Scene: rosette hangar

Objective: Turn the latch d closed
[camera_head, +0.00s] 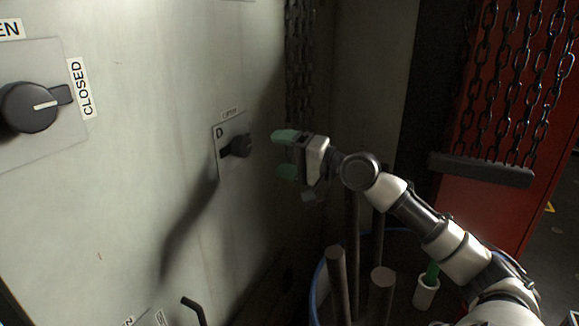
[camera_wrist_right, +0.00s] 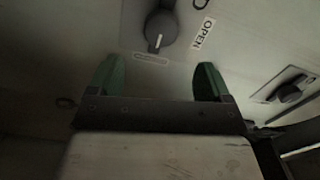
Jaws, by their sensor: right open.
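Latch D (camera_head: 240,147) is a dark round knob with a short lever on a square plate marked "D", on the pale wall panel. Its lever extends left, and a small label above the plate is too blurred to read. My right gripper (camera_head: 282,155) is just right of latch D, apart from it, with its green fingers spread and nothing between them. The right wrist view shows the open fingers (camera_wrist_right: 160,78) and, beyond them, a dark knob (camera_wrist_right: 160,28) beside an "OPEN" label. I cannot tell for certain which latch that is. My left gripper is out of view.
A larger dark knob (camera_head: 30,107) with a "CLOSED" label (camera_head: 82,88) is at far left. Below right, a blue-rimmed bin (camera_head: 318,290) holds rods. Dark chains (camera_head: 510,75) hang before a red panel (camera_head: 490,205). A second knob (camera_wrist_right: 290,92) shows in the wrist view.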

